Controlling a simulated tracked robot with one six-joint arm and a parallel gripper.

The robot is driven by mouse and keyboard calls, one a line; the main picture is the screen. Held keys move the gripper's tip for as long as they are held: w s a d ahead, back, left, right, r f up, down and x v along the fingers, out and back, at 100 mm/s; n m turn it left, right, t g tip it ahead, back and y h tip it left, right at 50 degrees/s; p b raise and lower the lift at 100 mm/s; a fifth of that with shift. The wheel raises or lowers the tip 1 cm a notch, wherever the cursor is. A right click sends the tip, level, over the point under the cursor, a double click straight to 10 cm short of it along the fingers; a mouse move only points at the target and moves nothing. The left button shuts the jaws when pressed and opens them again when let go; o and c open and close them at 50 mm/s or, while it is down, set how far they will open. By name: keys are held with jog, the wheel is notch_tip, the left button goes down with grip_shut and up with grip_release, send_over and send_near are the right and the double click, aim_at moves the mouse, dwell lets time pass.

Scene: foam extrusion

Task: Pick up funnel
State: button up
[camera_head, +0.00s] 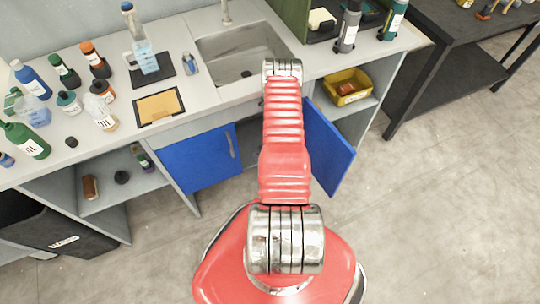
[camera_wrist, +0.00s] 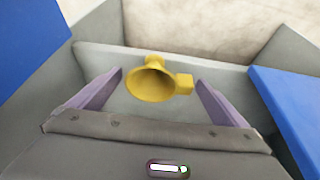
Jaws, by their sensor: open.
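A yellow funnel (camera_wrist: 152,80) shows in the wrist view, with its wide mouth facing the camera and a small block-like tab on its right side. It is in a grey cabinet space. My gripper (camera_wrist: 160,80) is open, with one purple finger on each side of the funnel. The fingers appear apart from it, though depth is hard to judge. In the head view my red arm reaches toward the cabinet under the sink; the gripper and funnel are hidden there.
The sink (camera_head: 238,55) is above. Several bottles stand on the counter at left. A yellow bin (camera_head: 348,87) sits on a right shelf. The floor (camera_head: 430,200) at right is clear.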

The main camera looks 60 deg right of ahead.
jog(key=shift+c, duration=0.5)
jog(key=c, duration=1)
